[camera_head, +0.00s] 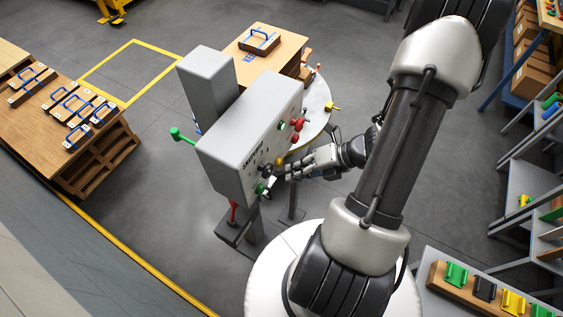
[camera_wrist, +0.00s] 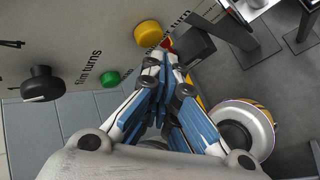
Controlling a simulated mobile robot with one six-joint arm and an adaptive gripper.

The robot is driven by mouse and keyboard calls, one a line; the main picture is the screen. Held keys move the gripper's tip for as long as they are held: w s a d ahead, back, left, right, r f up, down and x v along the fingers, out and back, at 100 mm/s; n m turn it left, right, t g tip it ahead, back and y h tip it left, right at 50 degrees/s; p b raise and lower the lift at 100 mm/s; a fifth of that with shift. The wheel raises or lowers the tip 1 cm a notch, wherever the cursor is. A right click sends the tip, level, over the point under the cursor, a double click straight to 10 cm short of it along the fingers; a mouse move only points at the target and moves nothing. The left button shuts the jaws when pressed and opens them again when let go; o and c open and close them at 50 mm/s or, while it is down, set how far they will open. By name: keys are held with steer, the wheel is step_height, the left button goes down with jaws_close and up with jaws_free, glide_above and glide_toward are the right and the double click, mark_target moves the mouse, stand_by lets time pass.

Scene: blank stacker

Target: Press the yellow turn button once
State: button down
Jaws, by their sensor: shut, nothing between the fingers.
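The yellow button (camera_wrist: 148,36) is a round knob on the face of the grey control box (camera_head: 232,150). In the wrist view it lies just above and left of my fingertips; in the head view a small yellow spot (camera_head: 279,161) shows above my gripper. My gripper (camera_wrist: 166,62) is shut and empty, its fingertips close to the panel face. In the head view my gripper (camera_head: 284,174) reaches in from the right to the box front. The frames do not show clearly whether the fingertips touch the panel, but they appear beside the yellow button, not on it.
A green button (camera_wrist: 112,78) and a black knob (camera_wrist: 42,84) sit left of my fingers on the panel. A red part (camera_wrist: 168,43) shows partly behind the fingertips. Red knobs (camera_head: 297,124) and a round table (camera_head: 319,103) lie farther along the box.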

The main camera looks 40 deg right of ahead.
steer(key=shift+w, duration=0.1)
steer(key=shift+w+a, duration=0.2)
steer(key=shift+w, duration=0.1)
